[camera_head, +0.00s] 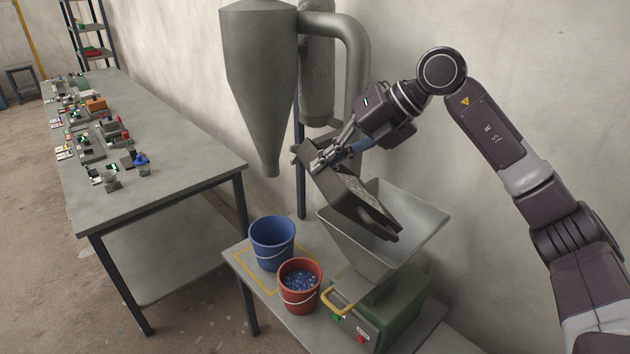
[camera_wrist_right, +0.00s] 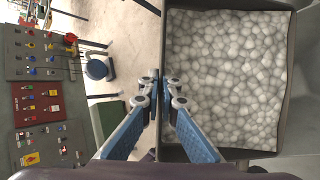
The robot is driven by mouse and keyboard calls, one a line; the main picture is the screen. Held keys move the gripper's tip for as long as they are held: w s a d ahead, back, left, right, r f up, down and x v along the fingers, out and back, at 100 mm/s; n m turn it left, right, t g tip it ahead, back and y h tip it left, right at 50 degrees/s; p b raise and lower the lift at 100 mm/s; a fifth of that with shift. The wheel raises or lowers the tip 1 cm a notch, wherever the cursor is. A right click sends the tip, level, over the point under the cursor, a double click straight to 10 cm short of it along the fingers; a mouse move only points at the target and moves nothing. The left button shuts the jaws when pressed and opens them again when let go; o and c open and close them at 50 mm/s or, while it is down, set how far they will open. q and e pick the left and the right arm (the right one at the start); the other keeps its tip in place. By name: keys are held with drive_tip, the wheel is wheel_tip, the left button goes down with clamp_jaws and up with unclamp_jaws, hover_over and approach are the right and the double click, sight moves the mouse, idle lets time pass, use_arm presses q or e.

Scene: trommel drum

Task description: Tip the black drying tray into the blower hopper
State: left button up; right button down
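The black drying tray (camera_head: 340,205) is tilted steeply, its lower end down to the right over the blower hopper (camera_head: 420,238), a grey metal funnel. In the right wrist view the tray (camera_wrist_right: 164,154) holds many pale, rounded pieces (camera_wrist_right: 225,80). My right gripper (camera_head: 322,160) is at the tray's upper left end. Its blue fingers are closed together at the tray's wall in the wrist view (camera_wrist_right: 163,88). The hopper's inside is partly hidden behind the tray. My left gripper is not in view.
The hopper sits on a green blower (camera_head: 400,310) on a low bench. A blue bucket (camera_head: 272,243) and a red bucket (camera_head: 299,287) with bluish pieces stand left of it. A grey cyclone (camera_head: 258,80) and pipe rise behind. A long table (camera_head: 180,150) with small parts is at left.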

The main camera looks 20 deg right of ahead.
drive_tip(key=shift+d+r+y+b, duration=0.15)
drive_tip(key=shift+d+y+b, duration=0.2)
drive_tip(key=shift+d, duration=0.1)
drive_tip(key=d+r+m+t+y+b, duration=0.2)
drive_tip(key=d+y+b, duration=0.5)
drive_tip(key=d, duration=1)
drive_tip(key=shift+d+m+t+y, duration=0.15)
drive_tip(key=shift+m+t+y, duration=0.35)
drive_tip(key=shift+m+y, duration=0.9)
drive_tip(key=shift+n+y, duration=0.35)
drive_tip(key=shift+n, duration=0.15)
